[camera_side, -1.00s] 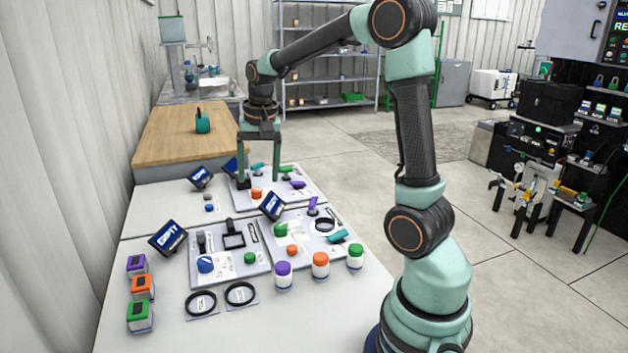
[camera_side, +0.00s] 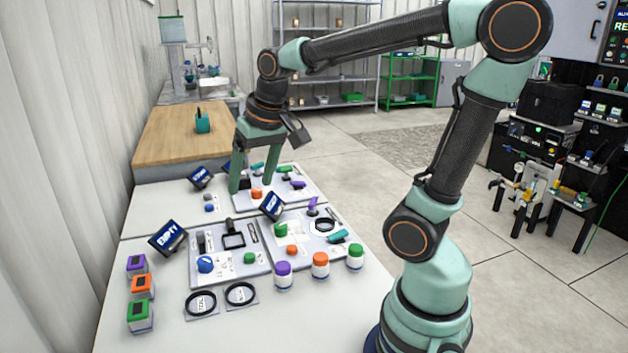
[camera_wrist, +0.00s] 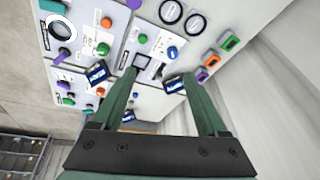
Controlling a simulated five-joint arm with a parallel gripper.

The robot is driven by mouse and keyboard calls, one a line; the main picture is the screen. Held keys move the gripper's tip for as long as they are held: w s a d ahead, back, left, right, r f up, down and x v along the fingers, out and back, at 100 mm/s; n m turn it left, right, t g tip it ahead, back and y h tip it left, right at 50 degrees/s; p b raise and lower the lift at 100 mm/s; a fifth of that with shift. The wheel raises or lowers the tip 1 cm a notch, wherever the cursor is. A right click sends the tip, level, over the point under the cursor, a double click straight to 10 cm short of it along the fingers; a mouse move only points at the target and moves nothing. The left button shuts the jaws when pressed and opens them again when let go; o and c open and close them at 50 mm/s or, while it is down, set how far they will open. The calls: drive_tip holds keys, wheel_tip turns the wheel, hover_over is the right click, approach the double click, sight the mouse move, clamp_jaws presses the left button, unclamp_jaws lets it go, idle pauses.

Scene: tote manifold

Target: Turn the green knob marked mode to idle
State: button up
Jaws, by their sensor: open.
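Several green knobs show, and I cannot read which is marked mode. One green knob (camera_side: 249,258) is on the near left panel (camera_side: 222,272), and another (camera_side: 281,230) is on the near right panel (camera_side: 306,257). A green part (camera_side: 287,170) is on the far panel (camera_side: 306,194). The wrist view shows green knobs on the near right panel (camera_wrist: 102,49) and near left panel (camera_wrist: 142,38). My gripper (camera_side: 252,188) is open and empty at the far panel, its fingers either side of an orange knob (camera_side: 256,194) in the side view. Contact cannot be told.
Small tilted screens (camera_side: 168,238) stand by the panels. Two black rings (camera_side: 201,303) lie in front. The table's near part is clear.

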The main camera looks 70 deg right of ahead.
idle(0.3)
drive_tip(key=n+g, duration=0.4)
drive_tip(key=n, duration=0.1)
hover_over(281, 225)
wheel_tip(281, 225, down, 12)
drive_tip(key=shift+y, duration=0.3)
wheel_tip(281, 225, down, 12)
drive_tip(key=shift+s+a+r, duration=0.1)
drive_tip(key=shift+r, duration=0.05)
clamp_jaws()
drive_tip(key=shift+m, duration=2.3)
drive_tip(key=shift+r, duration=0.1)
